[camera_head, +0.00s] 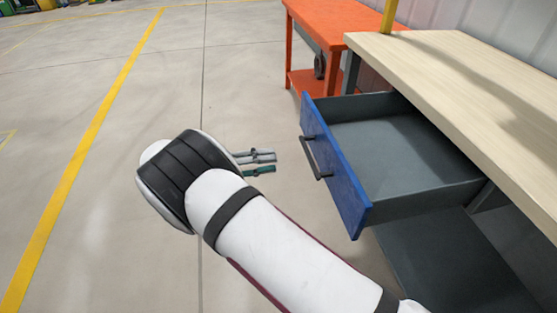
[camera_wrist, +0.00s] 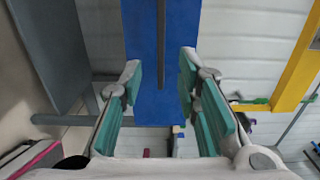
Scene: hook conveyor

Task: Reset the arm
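My arm reaches forward from the bottom of the head view, and its wrist hides most of my gripper. The fingers of my gripper (camera_head: 260,162) show beyond the wrist, left of the drawer and apart from it. In the wrist view my gripper (camera_wrist: 159,70) has its teal-padded fingers spread wide, with nothing between them. The blue drawer front (camera_head: 335,165) also shows ahead of the fingers in the wrist view (camera_wrist: 138,50). Its dark handle (camera_head: 315,158) appears there as a long bar (camera_wrist: 161,45), not gripped.
The drawer (camera_head: 400,150) stands open and looks empty, under a workbench with a pale wooden top (camera_head: 470,75). An orange table (camera_head: 325,25) is behind it. A yellow post (camera_head: 389,15) rises from the bench. The concrete floor (camera_head: 90,200) at left is clear, with a yellow line (camera_head: 97,125).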

